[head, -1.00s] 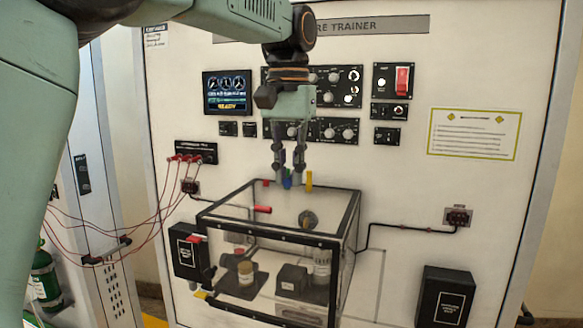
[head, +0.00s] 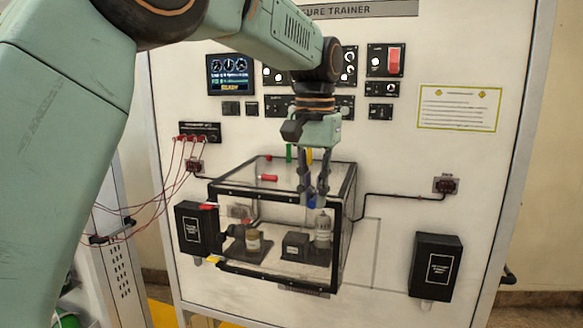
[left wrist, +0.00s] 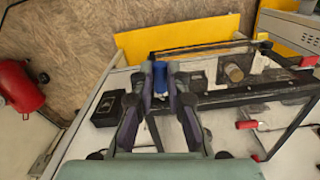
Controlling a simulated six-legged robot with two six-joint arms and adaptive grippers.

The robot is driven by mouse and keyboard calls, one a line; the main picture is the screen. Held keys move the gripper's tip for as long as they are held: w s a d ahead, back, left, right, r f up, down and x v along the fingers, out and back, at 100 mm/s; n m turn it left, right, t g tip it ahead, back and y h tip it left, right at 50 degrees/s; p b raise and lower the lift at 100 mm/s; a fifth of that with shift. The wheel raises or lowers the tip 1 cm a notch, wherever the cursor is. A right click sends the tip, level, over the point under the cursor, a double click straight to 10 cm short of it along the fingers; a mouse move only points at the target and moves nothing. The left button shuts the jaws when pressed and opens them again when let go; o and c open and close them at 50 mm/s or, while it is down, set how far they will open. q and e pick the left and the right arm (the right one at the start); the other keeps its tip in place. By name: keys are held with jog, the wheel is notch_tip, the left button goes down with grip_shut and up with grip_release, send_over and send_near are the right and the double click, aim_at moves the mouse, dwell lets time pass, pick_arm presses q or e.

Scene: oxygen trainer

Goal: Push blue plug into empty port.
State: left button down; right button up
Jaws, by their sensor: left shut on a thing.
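My left gripper (head: 313,200) points down in front of the clear black-framed chamber (head: 272,197). It is shut on the blue plug (head: 311,204), which shows as a small blue piece between the fingertips. In the left wrist view the blue plug (left wrist: 160,78) sits between the two dark fingers, with the chamber (left wrist: 262,97) just beyond and to the right. A green plug (head: 289,152) and a yellow plug (head: 309,155) stand at the chamber's back top. A red plug (head: 268,178) lies at its upper left. I cannot make out the empty port. My right gripper is not in view.
Inside the chamber are a tan-topped jar (head: 253,240), a black block (head: 296,246) and a clear cylinder (head: 323,230). Black boxes stand left (head: 197,228) and right (head: 437,265) of it. Red wires (head: 165,190) hang at the left. The panel right of the chamber is mostly clear.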

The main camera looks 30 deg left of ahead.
pick_arm(q)
jog(key=s+d+f+b, duration=0.2)
jog(key=f+b, duration=0.5)
jog(key=f, duration=0.8)
jog(key=s+d+f+b, duration=0.3)
jog(key=f+b, duration=0.4)
jog(key=f, duration=0.8)
jog(key=s+d+f+m+b, duration=0.1)
jog(key=s+f+b, duration=0.4)
jog(key=f, duration=1)
jog(key=shift+d+f+b, duration=0.15)
jog(key=shift+d+b, duration=0.55)
jog(key=shift+b, duration=0.45)
